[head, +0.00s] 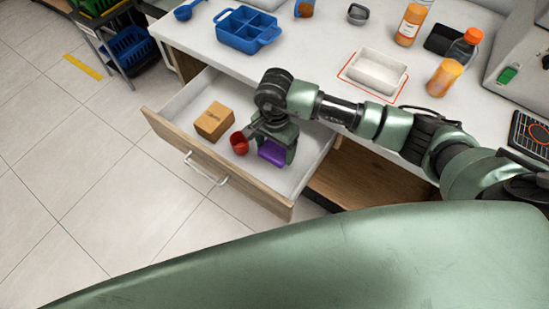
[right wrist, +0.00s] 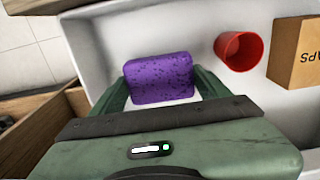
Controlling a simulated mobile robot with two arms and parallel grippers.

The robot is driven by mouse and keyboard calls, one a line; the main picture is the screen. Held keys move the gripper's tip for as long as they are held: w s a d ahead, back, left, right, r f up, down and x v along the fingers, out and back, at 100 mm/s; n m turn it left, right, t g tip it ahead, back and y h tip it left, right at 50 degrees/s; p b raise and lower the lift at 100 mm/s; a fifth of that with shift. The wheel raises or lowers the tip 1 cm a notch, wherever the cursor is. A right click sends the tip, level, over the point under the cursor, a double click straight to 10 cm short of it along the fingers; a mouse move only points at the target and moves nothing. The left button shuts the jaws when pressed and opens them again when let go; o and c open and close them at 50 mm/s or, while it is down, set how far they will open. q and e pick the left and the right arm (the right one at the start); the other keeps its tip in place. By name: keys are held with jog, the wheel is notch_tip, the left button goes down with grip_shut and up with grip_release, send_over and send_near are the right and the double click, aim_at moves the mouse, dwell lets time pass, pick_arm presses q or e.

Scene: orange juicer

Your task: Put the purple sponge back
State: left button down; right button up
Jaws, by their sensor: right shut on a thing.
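The purple sponge (head: 271,152) is at the right part of the open drawer (head: 168,128), below my right wrist. My right gripper (head: 284,150) reaches down into the drawer and is shut on the sponge. In the right wrist view the sponge (right wrist: 160,78) sits between the two fingers of my right gripper (right wrist: 160,88), with the white drawer floor behind it. I cannot tell whether the sponge touches the floor. My left gripper is not in view.
A red cup (head: 239,143) and a cardboard box (head: 214,121) lie in the drawer left of the sponge. The white counter (head: 290,60) above holds a blue container (head: 245,32), a white tray (head: 377,72) and several bottles. The drawer walls stand close around my right gripper.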

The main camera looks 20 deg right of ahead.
aim_at(275, 160)
notch_tip(275, 160, down, 2)
jog(key=shift+f, duration=0.45)
notch_tip(275, 160, down, 3)
jog(key=shift+f, duration=0.2)
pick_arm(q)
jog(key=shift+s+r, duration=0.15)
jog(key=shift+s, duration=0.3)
pick_arm(e)
jog(key=shift+f, duration=0.2)
jog(key=shift+f, duration=0.15)
jog(key=o, duration=1.5)
jog(key=shift+c, duration=0.2)
